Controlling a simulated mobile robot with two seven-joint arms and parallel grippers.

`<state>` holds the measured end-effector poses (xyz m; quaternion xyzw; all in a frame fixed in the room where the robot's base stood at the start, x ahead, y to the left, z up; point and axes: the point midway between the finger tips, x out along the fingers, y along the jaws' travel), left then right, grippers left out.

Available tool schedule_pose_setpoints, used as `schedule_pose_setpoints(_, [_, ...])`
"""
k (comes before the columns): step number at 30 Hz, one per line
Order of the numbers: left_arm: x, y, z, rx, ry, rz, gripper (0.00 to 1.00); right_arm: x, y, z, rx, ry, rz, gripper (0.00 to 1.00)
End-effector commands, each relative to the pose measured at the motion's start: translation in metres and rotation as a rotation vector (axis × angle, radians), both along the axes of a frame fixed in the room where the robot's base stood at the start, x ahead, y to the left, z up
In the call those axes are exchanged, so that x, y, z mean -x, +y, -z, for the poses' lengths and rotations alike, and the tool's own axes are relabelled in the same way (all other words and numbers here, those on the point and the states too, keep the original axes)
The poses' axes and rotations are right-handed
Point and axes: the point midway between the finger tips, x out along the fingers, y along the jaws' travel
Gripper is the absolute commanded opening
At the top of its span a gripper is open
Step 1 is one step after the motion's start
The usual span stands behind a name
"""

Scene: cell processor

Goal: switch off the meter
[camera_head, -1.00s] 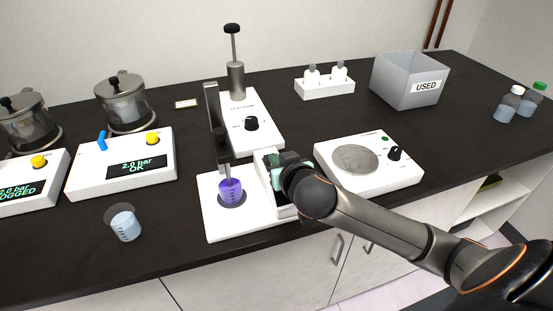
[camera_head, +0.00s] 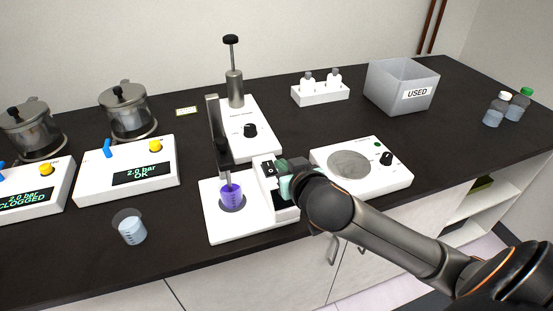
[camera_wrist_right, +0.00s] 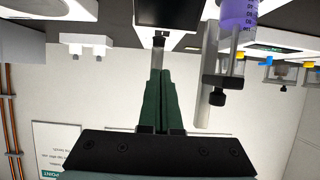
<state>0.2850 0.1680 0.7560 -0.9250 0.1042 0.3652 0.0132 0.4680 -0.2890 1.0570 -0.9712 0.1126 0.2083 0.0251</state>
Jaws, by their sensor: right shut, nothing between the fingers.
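The meter is a white stirrer-like unit with a flat base (camera_head: 222,226), a dark upright probe arm and a raised housing at its right. A black rocker switch (camera_head: 268,167) with white marks is on top of the housing. The housing's dark screen (camera_wrist_right: 167,12) shows at the top of the wrist view, with no lit digits visible. A beaker of purple liquid (camera_head: 231,196) stands on the base under the probe. My right gripper (camera_head: 280,167) is shut and empty, just right of the switch; contact cannot be told. Its closed fingers (camera_wrist_right: 158,45) point toward the housing. My left gripper is out of view.
A white plate unit (camera_head: 390,177) with a round disc stands right of the meter. A knobbed white unit (camera_head: 262,138) stands behind it. A beaker of pale blue liquid (camera_head: 130,229) and two pressure units (camera_head: 100,187) are at the left. A grey USED bin (camera_head: 385,90) is at the back right.

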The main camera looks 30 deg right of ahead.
Motion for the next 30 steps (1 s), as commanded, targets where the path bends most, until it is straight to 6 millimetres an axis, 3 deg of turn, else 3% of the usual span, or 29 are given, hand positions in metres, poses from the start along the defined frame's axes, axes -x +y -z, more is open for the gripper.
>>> schedule_pose_setpoints(4, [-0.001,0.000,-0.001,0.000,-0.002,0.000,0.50,0.022,0.006,-0.006,-0.001,0.002,-0.002,0.00])
schedule_pose_setpoints(9, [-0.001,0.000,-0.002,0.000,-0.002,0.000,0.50,0.036,0.009,-0.009,0.000,0.001,0.000,0.00])
schedule_pose_setpoints(27, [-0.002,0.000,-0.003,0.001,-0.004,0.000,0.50,0.038,0.009,-0.009,0.000,0.001,0.000,0.00])
schedule_pose_setpoints(30, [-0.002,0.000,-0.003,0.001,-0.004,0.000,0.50,0.042,0.011,0.000,0.000,0.032,-0.005,0.00])
